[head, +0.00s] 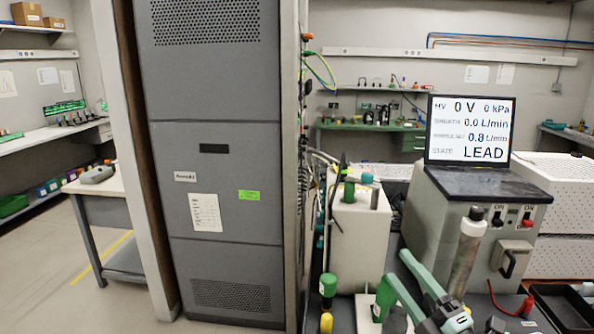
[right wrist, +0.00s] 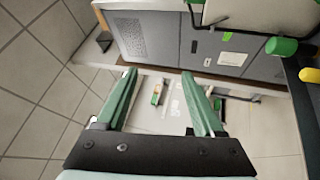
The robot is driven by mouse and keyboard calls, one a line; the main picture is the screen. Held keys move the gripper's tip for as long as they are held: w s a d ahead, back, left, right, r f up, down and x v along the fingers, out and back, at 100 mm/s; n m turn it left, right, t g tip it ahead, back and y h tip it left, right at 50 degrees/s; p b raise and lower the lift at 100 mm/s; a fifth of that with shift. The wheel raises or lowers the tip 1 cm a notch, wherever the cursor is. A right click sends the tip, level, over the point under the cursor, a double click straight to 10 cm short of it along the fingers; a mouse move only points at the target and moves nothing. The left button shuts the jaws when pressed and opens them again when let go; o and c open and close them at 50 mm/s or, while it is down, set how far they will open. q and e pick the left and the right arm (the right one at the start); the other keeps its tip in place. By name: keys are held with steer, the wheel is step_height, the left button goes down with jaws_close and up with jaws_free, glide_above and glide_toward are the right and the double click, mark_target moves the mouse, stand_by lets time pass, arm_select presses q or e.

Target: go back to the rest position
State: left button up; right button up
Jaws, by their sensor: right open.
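My right gripper (head: 397,266) has green fingers and shows at the lower right of the head view, in front of the bench equipment. In the right wrist view my right gripper (right wrist: 158,74) has its two fingers spread apart with nothing between them. Beyond the fingers lies a pale panel or surface with small items. My left gripper is not in the head view.
A tall grey cabinet (head: 215,185) stands left of centre. On the right are a laptop (head: 470,145) reading "LEAD" on a control box (head: 465,225), a silver cylinder (head: 464,255), and a cream box (head: 357,240). Open floor (head: 60,260) shows at left.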

steer(key=s+d+f+m+g+h, duration=0.3)
steer(key=s+f+m+h, duration=0.15)
steer(key=f+m, duration=0.3)
steer(key=s+d+f+m+g+h, duration=0.3)
steer(key=s+f+m+h, duration=0.15)
steer(key=f+m, duration=0.35)
steer(key=s+a+f+m+g+y, duration=0.1)
steer(key=s+a+f+m+g, duration=0.1)
steer(key=s+f+g, duration=0.6)
steer(key=s+a+f+m+g, duration=0.2)
steer(key=s+f, duration=0.2)
steer(key=s, duration=0.7)
steer(key=w+a+f+t+y+b, duration=0.1)
steer(key=w+a+f+t, duration=0.1)
steer(key=f, duration=0.5)
steer(key=w+a+f+t+y+b, duration=0.1)
steer(key=w+a+f+t+b, duration=0.1)
steer(key=f, duration=0.5)
steer(key=shift+t, duration=0.8)
